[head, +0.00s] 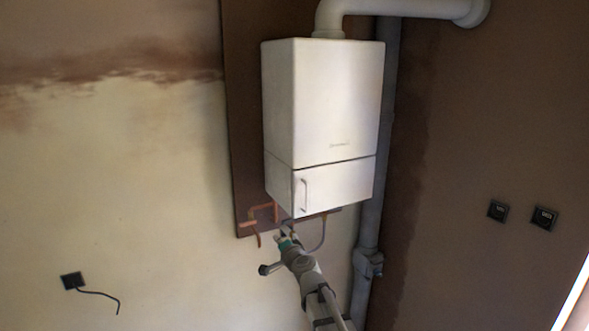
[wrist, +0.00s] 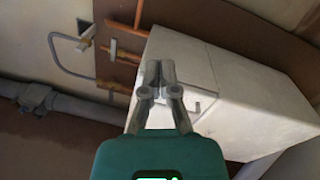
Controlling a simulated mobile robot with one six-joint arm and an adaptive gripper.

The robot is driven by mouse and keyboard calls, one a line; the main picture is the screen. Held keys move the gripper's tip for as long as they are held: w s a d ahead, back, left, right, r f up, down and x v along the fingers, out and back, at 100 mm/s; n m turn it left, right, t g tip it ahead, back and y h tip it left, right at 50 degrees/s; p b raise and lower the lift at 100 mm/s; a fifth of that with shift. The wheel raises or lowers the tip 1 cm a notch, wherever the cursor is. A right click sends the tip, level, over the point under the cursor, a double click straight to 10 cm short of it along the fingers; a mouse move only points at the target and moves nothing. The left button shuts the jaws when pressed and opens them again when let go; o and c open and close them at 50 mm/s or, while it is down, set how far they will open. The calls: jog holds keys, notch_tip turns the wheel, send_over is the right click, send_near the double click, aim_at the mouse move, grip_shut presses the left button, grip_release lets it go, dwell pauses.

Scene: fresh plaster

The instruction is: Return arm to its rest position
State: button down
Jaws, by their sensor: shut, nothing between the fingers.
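My gripper (wrist: 160,80) is shut and empty in the wrist view, its two grey fingertips together in front of the white boiler (wrist: 178,62). In the head view my gripper (head: 284,238) is small and sits just below the boiler (head: 322,105), close to the pipes under it. My arm reaches up from the bottom of the head view. The boiler's lower front flap (head: 335,187) is closed and has a metal handle (head: 304,195) at its left. I cannot tell whether the fingertips touch anything.
Copper pipes (head: 262,210) and a grey hose (head: 322,234) hang under the boiler near my gripper. A grey vertical pipe (head: 376,170) runs right of it. A black socket box (head: 73,281) with a loose cable is on the left wall. The left wall front is clear.

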jog(key=s+d+f+n+g+h+b, duration=0.1)
jog(key=s+d+f+n+g+b, duration=0.2)
jog(key=s+f, duration=0.35)
jog(key=s+d+f+n+g+b, duration=0.2)
jog(key=s+d+f+g+b, duration=0.1)
jog(key=f, duration=0.6)
jog(key=s+d+f+n+g+h+b, duration=0.1)
jog(key=s+d+f+n+g+b, duration=0.25)
jog(key=f, duration=0.45)
jog(key=s+d+f+g+h+b, duration=0.5)
jog(key=s+d+f, duration=0.5)
jog(key=s+d, duration=0.3)
jog(key=shift+s+f+g+h+b, duration=0.35)
jog(key=shift+s+h+b, duration=0.05)
jog(key=shift+s+b, duration=0.4)
